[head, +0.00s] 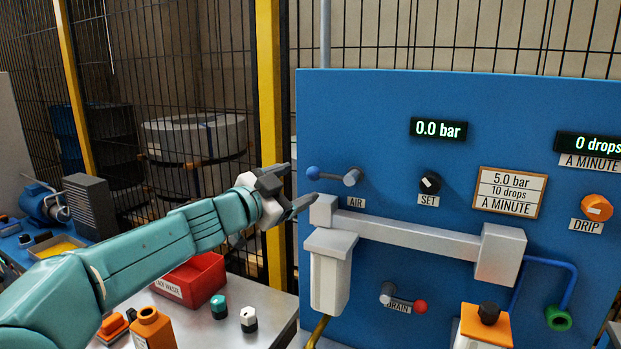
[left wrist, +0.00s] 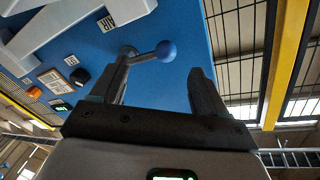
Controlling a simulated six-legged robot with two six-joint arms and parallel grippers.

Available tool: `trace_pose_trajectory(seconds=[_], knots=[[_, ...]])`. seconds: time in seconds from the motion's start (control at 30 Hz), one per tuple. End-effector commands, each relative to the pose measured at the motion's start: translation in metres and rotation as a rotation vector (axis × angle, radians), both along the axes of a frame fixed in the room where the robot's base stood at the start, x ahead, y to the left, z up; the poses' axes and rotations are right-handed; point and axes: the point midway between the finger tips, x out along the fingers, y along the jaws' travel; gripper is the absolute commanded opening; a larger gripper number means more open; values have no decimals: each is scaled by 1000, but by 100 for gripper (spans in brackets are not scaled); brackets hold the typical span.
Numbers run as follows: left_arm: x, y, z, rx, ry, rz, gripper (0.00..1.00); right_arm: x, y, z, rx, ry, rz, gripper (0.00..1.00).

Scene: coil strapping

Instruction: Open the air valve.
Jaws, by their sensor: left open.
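The air valve (head: 352,177) is a grey hub with a lever on the blue panel, above the AIR label. Its lever points left, nearly level, and ends in a blue knob (head: 313,173). My left gripper (head: 302,184) comes in from the left, open and empty, with its fingertips close to the knob. In the left wrist view the blue knob (left wrist: 166,51) appears between the two open fingers, near the tips. I cannot tell whether a finger touches it. My right gripper is in neither view.
The blue panel (head: 400,100) carries a pressure display (head: 438,129) reading 0.0 bar, a SET knob (head: 430,183), an orange DRIP knob (head: 596,208) and a red-tipped DRAIN lever (head: 403,298). A grey pipe block (head: 400,236) juts out below the valve. A yellow post (head: 270,80) stands left.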

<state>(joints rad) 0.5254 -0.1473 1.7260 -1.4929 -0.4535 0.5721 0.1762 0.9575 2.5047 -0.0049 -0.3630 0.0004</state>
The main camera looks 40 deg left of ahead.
Motion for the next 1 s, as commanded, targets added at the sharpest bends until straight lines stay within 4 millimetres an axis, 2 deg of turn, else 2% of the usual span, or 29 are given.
trace_pose_trajectory(seconds=[0.1,0.3,0.67,0.8,0.9,1.0], knots=[[26,2,-1,-1,1,-4,74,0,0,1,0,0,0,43],[51,4,0,0,0,-2,74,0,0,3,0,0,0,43],[56,5,0,0,0,-1,74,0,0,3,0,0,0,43],[55,5,0,0,0,-1,29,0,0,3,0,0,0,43],[55,5,0,-1,-1,-2,0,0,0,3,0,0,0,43],[55,5,1,-3,-1,-2,0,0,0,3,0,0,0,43]])
